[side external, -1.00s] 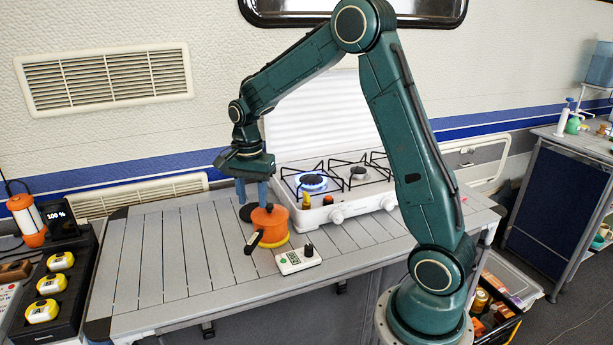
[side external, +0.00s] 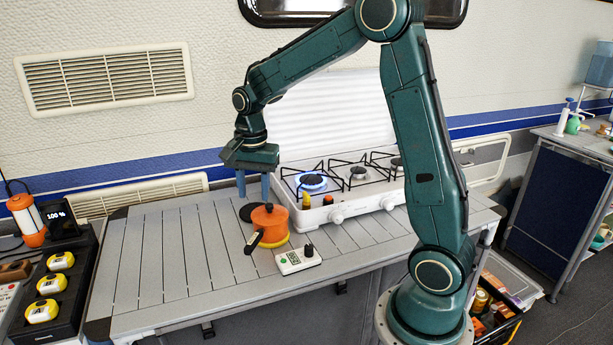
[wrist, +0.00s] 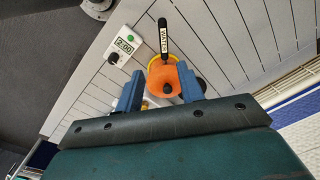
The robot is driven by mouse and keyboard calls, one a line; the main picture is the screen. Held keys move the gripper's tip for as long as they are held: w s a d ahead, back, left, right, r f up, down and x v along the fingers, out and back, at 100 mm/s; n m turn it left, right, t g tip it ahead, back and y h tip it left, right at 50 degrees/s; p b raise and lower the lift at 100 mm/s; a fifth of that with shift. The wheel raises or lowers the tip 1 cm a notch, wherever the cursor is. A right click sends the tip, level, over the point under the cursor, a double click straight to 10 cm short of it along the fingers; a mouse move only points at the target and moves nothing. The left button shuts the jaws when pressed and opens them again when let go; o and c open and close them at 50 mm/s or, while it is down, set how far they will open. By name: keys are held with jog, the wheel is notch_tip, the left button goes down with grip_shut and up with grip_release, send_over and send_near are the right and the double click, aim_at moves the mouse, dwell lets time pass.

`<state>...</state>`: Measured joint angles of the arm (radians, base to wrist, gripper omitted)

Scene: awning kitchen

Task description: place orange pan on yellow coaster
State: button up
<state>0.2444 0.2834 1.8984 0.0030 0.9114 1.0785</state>
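The orange pan (side external: 268,225) sits upright on the tabletop with a lid on and its black handle pointing toward the front left. A yellow rim, the yellow coaster (side external: 276,247), shows beneath the pan's front edge; the pan covers most of it. My gripper (side external: 253,187) is open and empty, with its two blue fingers apart, above and behind the pan and clear of it. In the wrist view, the pan (wrist: 163,77) appears between and beyond the fingers, with a label on its handle.
A dark round coaster (side external: 247,212) lies just behind the pan. A white timer (side external: 298,260) is at its front right. The white stove (side external: 345,195), with a blue flame lit on its left burner, stands to the right. The left tabletop (side external: 165,255) is clear.

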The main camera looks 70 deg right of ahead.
jog(key=s+a+r+n+t, duration=0.2)
jog(key=s+a+r+n, duration=0.45)
jog(key=s+r, duration=0.3)
jog(key=s+a+n+t, duration=0.3)
jog(key=s+n, duration=0.5)
jog(key=s, duration=0.4)
jog(key=shift+s+a+n, duration=0.3)
jog(key=shift+s+n, duration=0.05)
jog(key=shift+s, duration=0.05)
jog(key=shift+o, duration=0.4)
